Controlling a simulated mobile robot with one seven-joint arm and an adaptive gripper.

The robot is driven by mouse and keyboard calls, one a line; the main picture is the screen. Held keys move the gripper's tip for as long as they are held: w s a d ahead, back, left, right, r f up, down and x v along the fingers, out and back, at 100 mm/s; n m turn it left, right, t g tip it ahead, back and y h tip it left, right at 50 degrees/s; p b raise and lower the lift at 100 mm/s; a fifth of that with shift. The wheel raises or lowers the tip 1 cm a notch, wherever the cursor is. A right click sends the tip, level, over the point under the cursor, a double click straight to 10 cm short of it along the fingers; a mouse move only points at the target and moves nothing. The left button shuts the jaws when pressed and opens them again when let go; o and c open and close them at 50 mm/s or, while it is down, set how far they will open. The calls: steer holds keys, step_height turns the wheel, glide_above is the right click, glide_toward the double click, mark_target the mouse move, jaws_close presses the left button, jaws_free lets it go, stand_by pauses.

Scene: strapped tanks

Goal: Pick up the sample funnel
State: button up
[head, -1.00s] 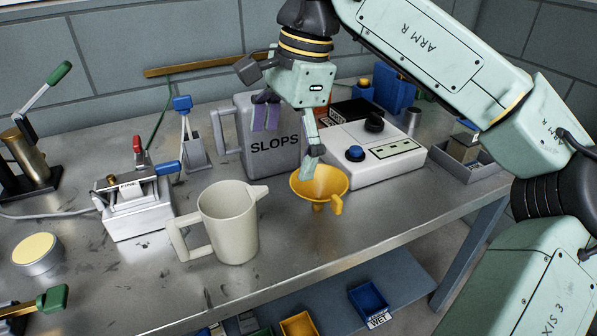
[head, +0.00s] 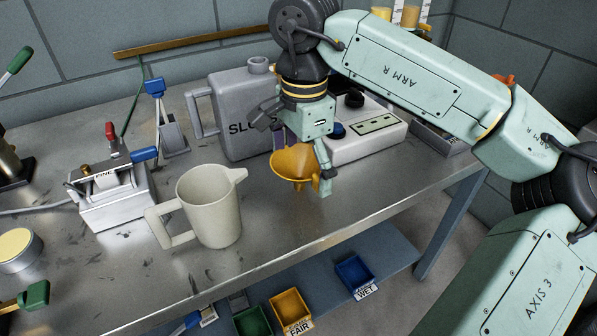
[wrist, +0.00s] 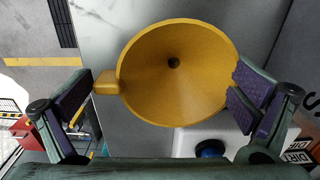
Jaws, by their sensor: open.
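The sample funnel (head: 293,163) is a yellow-orange cone near the front edge of the metal bench, wide mouth up. In the wrist view, its open mouth (wrist: 175,75) faces the camera, with the dark outlet hole near the middle and a small tab on the left rim. My gripper (head: 303,160) is open over the funnel, one finger on either side. In the wrist view my gripper (wrist: 160,105) has its left finger beside the tab with a small gap. The right finger's purple pads overlap the right rim; I cannot tell whether they touch it. The spout is mostly hidden.
A beige jug (head: 210,208) stands left of the funnel. A grey SLOPS can (head: 232,115) and a white instrument box (head: 370,130) stand close behind. The bench's front edge (head: 350,220) is near. Bare bench lies between jug and funnel.

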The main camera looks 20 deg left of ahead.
steer(key=shift+f, duration=0.3)
steer(key=shift+c, duration=0.4)
steer(key=c, duration=0.8)
steer(key=shift+r, duration=0.1)
